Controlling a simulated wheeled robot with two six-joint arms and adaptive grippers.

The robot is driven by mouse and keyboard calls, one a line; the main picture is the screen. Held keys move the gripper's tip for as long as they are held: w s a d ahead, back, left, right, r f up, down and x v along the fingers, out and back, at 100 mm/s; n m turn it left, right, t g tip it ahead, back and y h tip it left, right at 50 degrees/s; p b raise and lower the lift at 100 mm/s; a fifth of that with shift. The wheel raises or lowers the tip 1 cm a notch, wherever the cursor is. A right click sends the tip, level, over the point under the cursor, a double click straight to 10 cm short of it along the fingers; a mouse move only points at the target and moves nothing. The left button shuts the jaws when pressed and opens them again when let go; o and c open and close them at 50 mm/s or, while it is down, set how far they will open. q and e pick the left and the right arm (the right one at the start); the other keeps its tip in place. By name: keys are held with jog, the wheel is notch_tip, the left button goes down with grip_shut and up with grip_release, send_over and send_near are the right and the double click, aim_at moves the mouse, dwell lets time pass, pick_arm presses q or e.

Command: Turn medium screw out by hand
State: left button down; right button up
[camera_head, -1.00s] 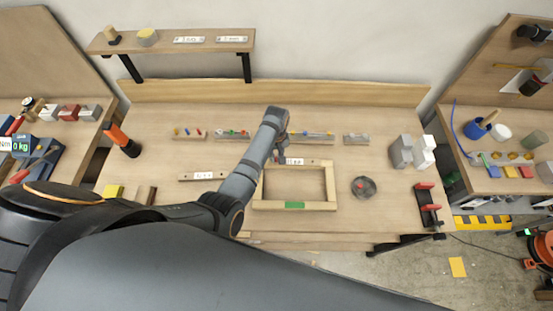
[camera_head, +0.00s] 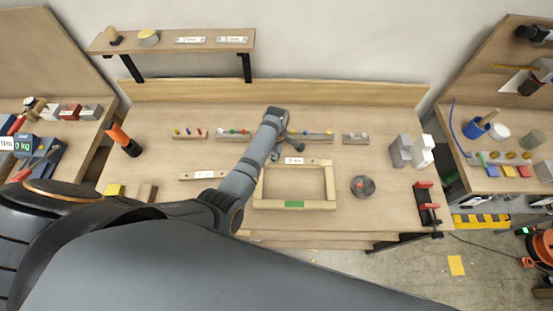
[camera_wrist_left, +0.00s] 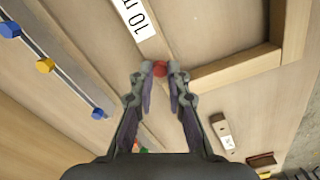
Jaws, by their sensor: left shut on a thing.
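My left gripper (camera_wrist_left: 161,72) is shut on the red head of a screw (camera_wrist_left: 160,69) in the left wrist view. The fingertips are on both sides of the head; the shaft is hidden, so I cannot tell how deep it sits. The head is by the wooden frame (camera_wrist_left: 235,68), near its white 10 mm label (camera_wrist_left: 135,18). In the head view my left gripper (camera_head: 279,155) is over the upper left part of the wooden frame (camera_head: 330,186), and the screw is too small to make out. My right gripper is not in view.
A rail with blue and yellow knobs (camera_wrist_left: 45,65) runs beside the gripper. Small screw racks (camera_head: 190,133) line the back of the bench. A round dark dish (camera_head: 362,187), grey-white blocks (camera_head: 402,151) and a red-handled clamp (camera_head: 427,205) stand at right. The bench front is mostly clear.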

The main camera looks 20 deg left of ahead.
pick_arm(q)
jog(key=c, duration=1.5)
grip_release()
jog(key=shift+c, duration=0.2)
